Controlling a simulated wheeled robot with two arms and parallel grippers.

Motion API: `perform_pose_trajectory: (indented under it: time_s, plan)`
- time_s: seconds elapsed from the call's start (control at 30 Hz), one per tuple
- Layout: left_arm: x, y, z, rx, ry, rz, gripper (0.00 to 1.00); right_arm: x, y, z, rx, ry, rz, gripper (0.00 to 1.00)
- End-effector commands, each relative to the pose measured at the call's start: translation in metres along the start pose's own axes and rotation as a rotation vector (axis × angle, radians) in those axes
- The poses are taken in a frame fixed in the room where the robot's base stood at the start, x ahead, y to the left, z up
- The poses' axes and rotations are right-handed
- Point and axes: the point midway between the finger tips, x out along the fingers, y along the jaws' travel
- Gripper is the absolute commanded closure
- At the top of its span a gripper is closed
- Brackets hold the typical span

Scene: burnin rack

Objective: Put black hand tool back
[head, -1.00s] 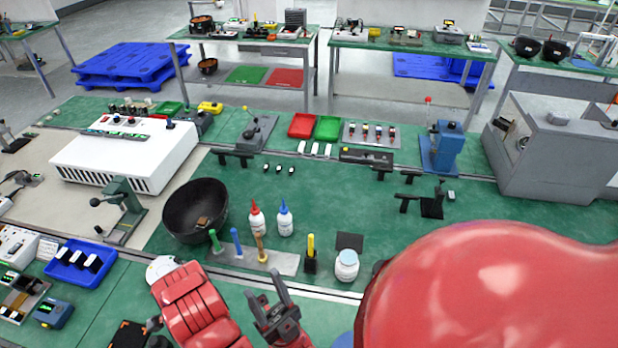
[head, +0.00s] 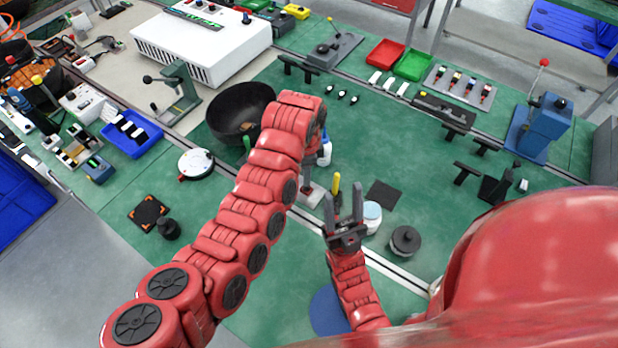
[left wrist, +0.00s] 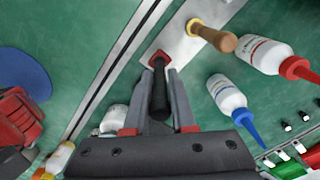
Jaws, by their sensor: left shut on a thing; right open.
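The black hand tool (left wrist: 159,95) is between the fingers of my left gripper (left wrist: 160,98) in the left wrist view. A red square piece shows at its far end, over the edge of the grey holder plate (left wrist: 188,52). Whether the tool touches the plate I cannot tell. A wooden-handled tool (left wrist: 222,40) stands on the same plate. In the head view my left arm hides the left fingertips and the black tool; a bit of the plate (head: 309,197) shows. My right gripper (head: 343,207) is open and empty, near the yellow-handled tool (head: 337,182).
A white jar (head: 372,217) and a dark round pot (head: 405,240) stand right of my right gripper. A black bowl (head: 236,110) is behind my left arm. Red-capped (left wrist: 272,57) and blue-capped (left wrist: 228,95) bottles stand near the plate.

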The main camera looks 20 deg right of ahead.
Motion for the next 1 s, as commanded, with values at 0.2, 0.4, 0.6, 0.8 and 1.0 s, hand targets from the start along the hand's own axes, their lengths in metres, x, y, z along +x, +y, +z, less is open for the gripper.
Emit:
perform_pose_trajectory:
  time_s: [0.2,0.4,0.6,0.8,1.0]
  plan:
    - [-0.002,-0.009,-0.008,0.001,0.002,0.000,1.00,0.008,0.000,-0.001,0.000,0.000,0.000,0.50]
    - [-0.001,-0.011,-0.010,-0.002,0.003,0.005,1.00,0.010,0.001,-0.002,0.000,0.000,0.000,0.50]
    - [0.014,-0.011,-0.011,-0.007,0.004,0.009,1.00,0.025,0.001,-0.004,0.000,0.000,0.000,0.50]
    - [0.034,-0.012,-0.011,-0.006,0.007,0.006,1.00,0.026,0.001,-0.004,0.000,0.000,0.000,0.50]
    - [0.035,-0.013,-0.011,-0.007,0.008,0.004,1.00,0.026,0.001,-0.004,0.000,0.000,0.000,0.50]
